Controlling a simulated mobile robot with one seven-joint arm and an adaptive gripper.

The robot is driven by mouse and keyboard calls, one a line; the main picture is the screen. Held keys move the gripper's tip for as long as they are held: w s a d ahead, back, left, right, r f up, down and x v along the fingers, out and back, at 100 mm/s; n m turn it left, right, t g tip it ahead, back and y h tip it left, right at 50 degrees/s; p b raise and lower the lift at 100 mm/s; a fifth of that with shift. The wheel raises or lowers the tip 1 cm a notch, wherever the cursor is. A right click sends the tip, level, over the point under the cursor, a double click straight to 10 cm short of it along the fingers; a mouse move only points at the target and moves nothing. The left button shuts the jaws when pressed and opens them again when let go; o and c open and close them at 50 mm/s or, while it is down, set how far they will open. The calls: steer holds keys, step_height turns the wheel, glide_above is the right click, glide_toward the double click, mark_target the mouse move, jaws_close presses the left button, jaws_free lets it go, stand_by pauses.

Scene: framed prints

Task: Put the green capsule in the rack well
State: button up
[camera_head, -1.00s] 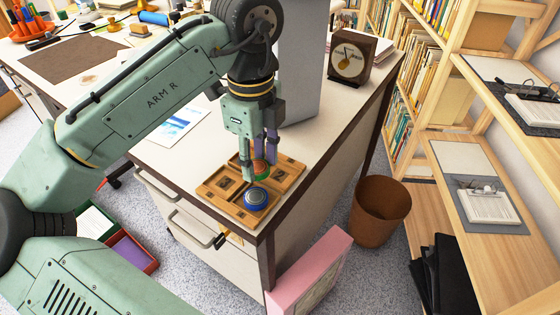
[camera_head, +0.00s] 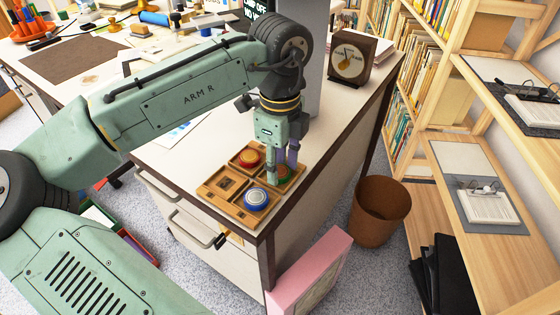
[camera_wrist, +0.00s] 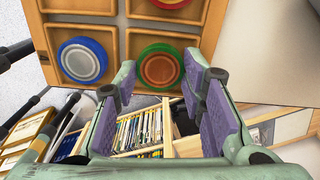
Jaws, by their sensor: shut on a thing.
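The green capsule (camera_head: 285,171) is a round disc with a green rim; in the wrist view (camera_wrist: 160,67) its face is orange-brown. My gripper (camera_head: 282,175) is shut on it, one finger on each side, pointing down. The wooden rack (camera_head: 217,185) has square wells and lies on the cabinet top. The capsule is at the rack's right-hand well in the head view, partly hidden by my fingers. I cannot tell whether it is in the well or just above it.
A blue capsule (camera_head: 257,199) sits in the rack's front well and a red capsule (camera_head: 250,157) in its back well. A dark clock (camera_head: 349,58) stands farther back. The cabinet edge drops off close to the rack's right; a brown bin (camera_head: 381,211) stands below.

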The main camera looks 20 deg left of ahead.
mark_target(280, 169)
steer(key=o, duration=1.1)
steer(key=shift+r, duration=0.1)
step_height(280, 169, up, 12)
steer(key=shift+r+p, duration=0.1)
steer(key=shift+p, duration=0.4)
